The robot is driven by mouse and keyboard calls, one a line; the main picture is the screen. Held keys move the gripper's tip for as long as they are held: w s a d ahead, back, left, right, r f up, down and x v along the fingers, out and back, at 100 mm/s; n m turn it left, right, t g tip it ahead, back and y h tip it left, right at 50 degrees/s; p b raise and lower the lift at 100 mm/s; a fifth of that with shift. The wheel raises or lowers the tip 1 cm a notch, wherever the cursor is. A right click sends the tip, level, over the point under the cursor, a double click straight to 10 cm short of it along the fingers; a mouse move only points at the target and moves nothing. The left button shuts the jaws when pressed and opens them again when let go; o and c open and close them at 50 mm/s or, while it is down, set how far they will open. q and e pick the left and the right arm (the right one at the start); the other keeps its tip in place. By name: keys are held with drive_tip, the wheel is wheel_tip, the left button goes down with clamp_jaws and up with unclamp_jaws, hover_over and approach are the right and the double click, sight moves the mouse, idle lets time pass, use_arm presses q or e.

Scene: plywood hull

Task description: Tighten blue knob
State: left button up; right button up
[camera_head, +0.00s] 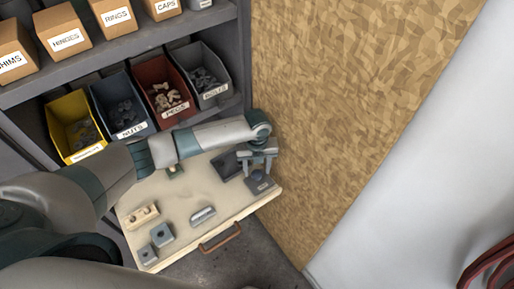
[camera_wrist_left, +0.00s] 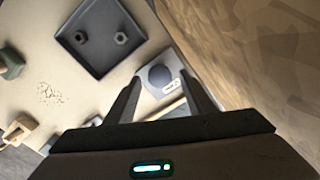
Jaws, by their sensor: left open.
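The knob (camera_wrist_left: 159,75) is a round dark blue-grey disc on a grey, labelled block. In the head view the knob's block (camera_head: 261,184) sits at the right end of a pale wooden work surface (camera_head: 185,195). My left gripper (camera_head: 258,162) is open and points down just above the block. In the left wrist view its two fingers (camera_wrist_left: 162,84) appear on either side of the knob. I cannot tell whether they touch it. Nothing is held between them. My right gripper is not in view.
A dark tray (camera_wrist_left: 100,38) with hex nuts lies beside the block. Grey blocks (camera_head: 161,234), a holed wooden block (camera_head: 142,217) and a metal piece (camera_head: 203,215) lie nearer the handle (camera_head: 220,237). Bins (camera_head: 122,105) stand on the shelf behind. A chipboard wall (camera_head: 340,90) rises close on the right.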

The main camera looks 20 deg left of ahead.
sight(257, 174)
use_arm(q)
wheel_tip(257, 174, up, 16)
drive_tip(key=b, duration=0.4)
drive_tip(key=shift+r, duration=0.25)
